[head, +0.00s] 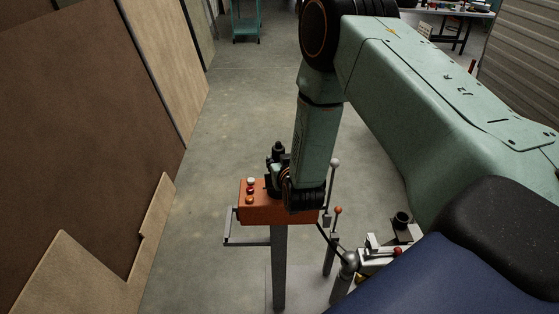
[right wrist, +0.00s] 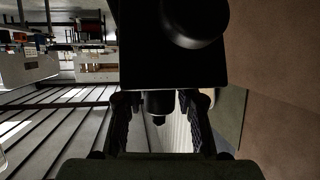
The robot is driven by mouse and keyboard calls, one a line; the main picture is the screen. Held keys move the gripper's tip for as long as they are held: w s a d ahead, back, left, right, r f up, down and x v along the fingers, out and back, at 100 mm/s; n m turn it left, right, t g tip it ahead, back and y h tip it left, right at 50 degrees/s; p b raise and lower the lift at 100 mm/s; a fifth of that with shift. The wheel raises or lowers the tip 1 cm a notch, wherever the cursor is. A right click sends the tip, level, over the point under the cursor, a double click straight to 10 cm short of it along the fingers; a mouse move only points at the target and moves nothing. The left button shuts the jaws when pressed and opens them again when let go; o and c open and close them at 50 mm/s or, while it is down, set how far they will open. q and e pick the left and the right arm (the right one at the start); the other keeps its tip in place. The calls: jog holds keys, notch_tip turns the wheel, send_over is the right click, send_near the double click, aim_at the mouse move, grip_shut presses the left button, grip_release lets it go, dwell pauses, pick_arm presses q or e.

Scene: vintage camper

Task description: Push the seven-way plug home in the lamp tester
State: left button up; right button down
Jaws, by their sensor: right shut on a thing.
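The lamp tester is an orange box (head: 257,214) on a grey post in the head view, with white, red and amber lamps or buttons on its left top. A black upright piece (head: 278,148), which looks like the seven-way plug, stands above the tester. My right gripper (head: 279,176) comes down from the arm over the box and is shut on the plug. In the right wrist view, a dark part (right wrist: 159,103) sits between its two fingers (right wrist: 163,122). How deep the plug sits in its socket is hidden. My left gripper is out of view.
Levers with a white knob (head: 335,163) and a red knob (head: 338,210) stand just right of the tester. A metal ball (head: 349,259) and fittings are at lower right. Brown panels (head: 80,110) lean at left. Grey concrete floor (head: 225,140) is open beyond.

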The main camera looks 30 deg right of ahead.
jog(key=shift+f+b, duration=0.45)
jog(key=shift+f, duration=0.25)
jog(key=c, duration=1.2)
grip_release()
jog(key=o, duration=0.3)
jog(key=shift+o, duration=0.2)
